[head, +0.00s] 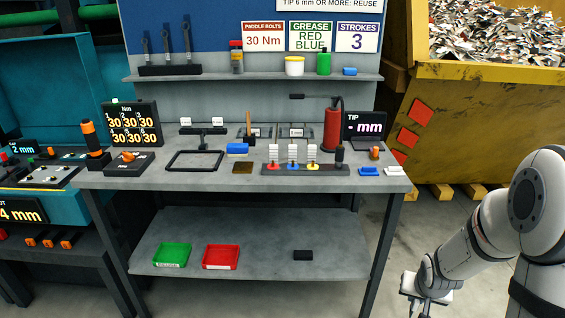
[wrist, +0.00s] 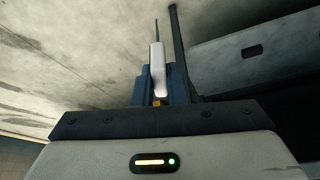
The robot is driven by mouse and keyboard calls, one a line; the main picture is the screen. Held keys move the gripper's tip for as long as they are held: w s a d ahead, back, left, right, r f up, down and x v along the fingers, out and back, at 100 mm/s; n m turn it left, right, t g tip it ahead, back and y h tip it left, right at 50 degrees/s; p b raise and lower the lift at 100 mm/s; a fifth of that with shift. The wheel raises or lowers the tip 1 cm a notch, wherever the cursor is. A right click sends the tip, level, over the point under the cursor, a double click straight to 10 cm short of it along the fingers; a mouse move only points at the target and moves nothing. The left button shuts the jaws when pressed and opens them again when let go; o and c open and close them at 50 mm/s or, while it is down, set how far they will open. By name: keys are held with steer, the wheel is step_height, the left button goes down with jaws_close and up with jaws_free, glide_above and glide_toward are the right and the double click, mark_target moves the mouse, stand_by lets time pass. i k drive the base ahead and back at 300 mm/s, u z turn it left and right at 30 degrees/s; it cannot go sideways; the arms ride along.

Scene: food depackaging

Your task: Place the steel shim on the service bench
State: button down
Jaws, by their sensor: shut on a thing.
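My gripper (head: 424,300) hangs low at the bottom right of the head view, right of the service bench (head: 215,181) and below its top. In the wrist view my gripper (wrist: 158,75) has its dark blue fingers closed on a thin, pale piece seen nearly edge-on, which looks like the steel shim (wrist: 157,60). A thin dark strip rises from its far end. Its full outline is hidden by the angle. The bench has a grey top on dark legs.
The front-left top has bare room. A yellow skip (head: 485,115) stands behind right.

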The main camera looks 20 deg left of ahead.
mark_target(197, 161)
steer(key=i, duration=0.1)
steer(key=u, duration=1.9)
steer(key=i, duration=0.9)
steer(key=z, duration=0.15)
steer(key=k, duration=0.8)
